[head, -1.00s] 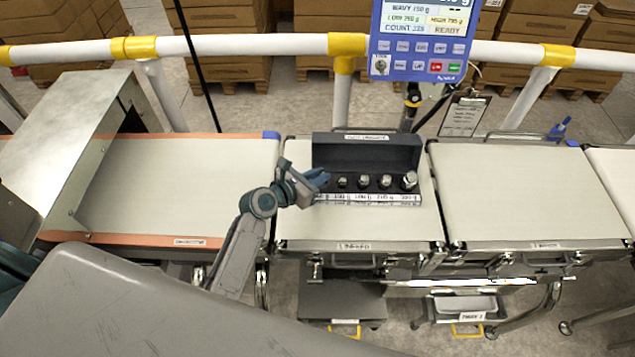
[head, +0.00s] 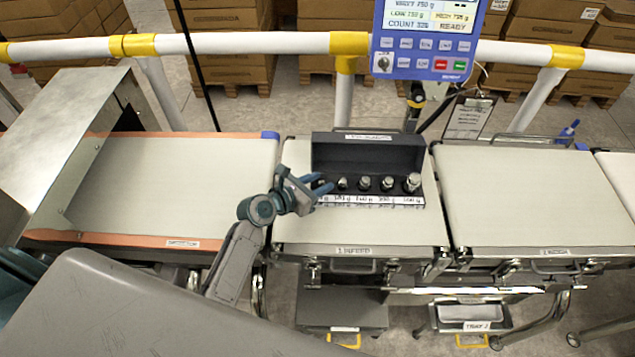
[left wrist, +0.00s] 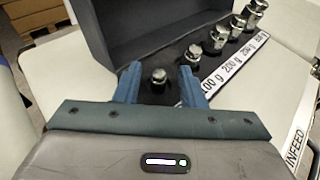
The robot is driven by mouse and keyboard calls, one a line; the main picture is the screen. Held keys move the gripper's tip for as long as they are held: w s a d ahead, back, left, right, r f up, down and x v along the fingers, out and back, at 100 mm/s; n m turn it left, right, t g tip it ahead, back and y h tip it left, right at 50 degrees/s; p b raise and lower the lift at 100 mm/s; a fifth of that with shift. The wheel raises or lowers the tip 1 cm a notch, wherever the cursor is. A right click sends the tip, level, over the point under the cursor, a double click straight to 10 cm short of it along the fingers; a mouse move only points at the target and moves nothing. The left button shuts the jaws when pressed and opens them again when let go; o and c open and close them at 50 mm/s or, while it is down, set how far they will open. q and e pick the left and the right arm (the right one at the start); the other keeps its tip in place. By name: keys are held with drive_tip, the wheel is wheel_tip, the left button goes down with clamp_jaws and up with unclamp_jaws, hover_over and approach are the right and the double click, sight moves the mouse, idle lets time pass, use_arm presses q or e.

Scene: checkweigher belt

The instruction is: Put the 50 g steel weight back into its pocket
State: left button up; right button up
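The 50 g steel weight (left wrist: 158,80) stands upright at the near end of the row in the dark weight case, in the left wrist view. It appears seated in its pocket, though its base is partly hidden. My left gripper (left wrist: 160,84) is open, with one blue finger on each side of the weight and visible gaps between. My right gripper is in neither view.
Several larger weights (head: 387,183) stand in the row to the right, behind a white label strip (head: 385,201). The case stands on the infeed belt (head: 350,232). The blue display (head: 425,40) rises behind it. Belt surface is clear in front of the case.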

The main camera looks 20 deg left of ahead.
use_arm(q)
drive_tip(key=shift+s+r, duration=0.1)
drive_tip(key=shift+r, duration=0.1)
drive_tip(key=b+v, duration=0.1)
drive_tip(key=v, duration=0.9)
drive_tip(key=shift+s+a, duration=0.25)
drive_tip(key=shift+s, duration=0.05)
drive_tip(key=shift+s+a+r, duration=0.2)
drive_tip(key=shift+s+a, duration=0.05)
drive_tip(key=shift+s, duration=0.2)
